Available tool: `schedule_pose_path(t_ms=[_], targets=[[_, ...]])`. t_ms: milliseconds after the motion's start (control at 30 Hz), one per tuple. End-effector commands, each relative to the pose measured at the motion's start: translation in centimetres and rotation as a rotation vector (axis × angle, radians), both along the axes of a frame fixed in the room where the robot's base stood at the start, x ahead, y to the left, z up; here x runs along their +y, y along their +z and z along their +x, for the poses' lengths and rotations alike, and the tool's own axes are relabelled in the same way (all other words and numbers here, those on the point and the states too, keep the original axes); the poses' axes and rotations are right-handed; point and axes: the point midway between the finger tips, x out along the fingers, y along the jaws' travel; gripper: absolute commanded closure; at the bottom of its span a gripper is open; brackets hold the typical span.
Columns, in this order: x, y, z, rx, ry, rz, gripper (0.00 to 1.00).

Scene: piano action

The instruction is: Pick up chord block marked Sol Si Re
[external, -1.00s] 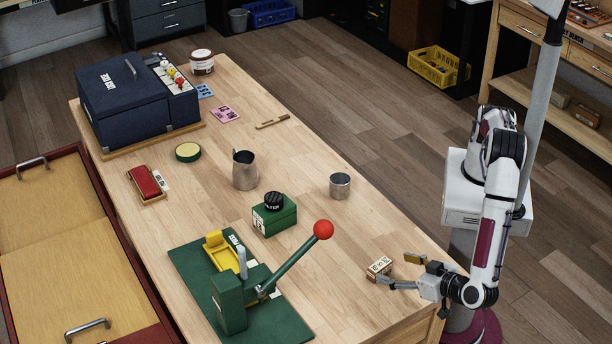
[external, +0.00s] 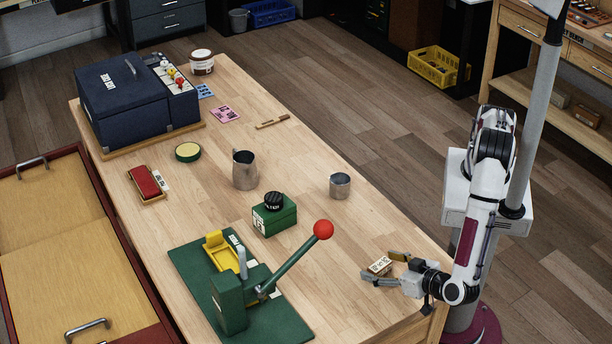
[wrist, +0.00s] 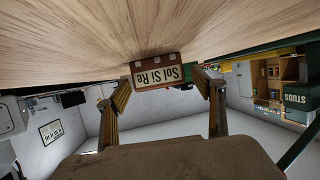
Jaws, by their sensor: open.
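The chord block marked Sol Si Re (external: 379,265) is a small brown block with a cream label, near the front right end of the wooden table. In the wrist view the chord block (wrist: 157,73) shows its label upside down, "Sol Si Re". My gripper (external: 382,266) is open at table height with one finger on each side of the block. In the wrist view my gripper (wrist: 158,85) has the block ahead, between its fingertips. Contact cannot be told; the block appears to rest on the table.
A green press (external: 229,303) with a red-knobbed lever (external: 323,230) stands left of the block. A metal cup (external: 340,186), a green box (external: 275,217) and a metal pitcher (external: 245,170) stand farther back. The wood around the block is clear; the table edge is close on the right.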

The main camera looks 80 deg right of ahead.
Motion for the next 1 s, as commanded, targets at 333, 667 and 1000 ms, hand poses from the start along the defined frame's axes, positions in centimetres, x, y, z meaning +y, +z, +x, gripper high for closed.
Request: schedule_pose_path(t_ms=[333, 667, 1000], targets=[[-0.48, -0.33, 0.65, 0.0, 0.0, 0.0, 0.32], [-0.46, -0.33, 0.63, 0.0, 0.0, 0.0, 0.37], [-0.46, -0.32, 0.62, 0.0, 0.0, 0.0, 0.74]])
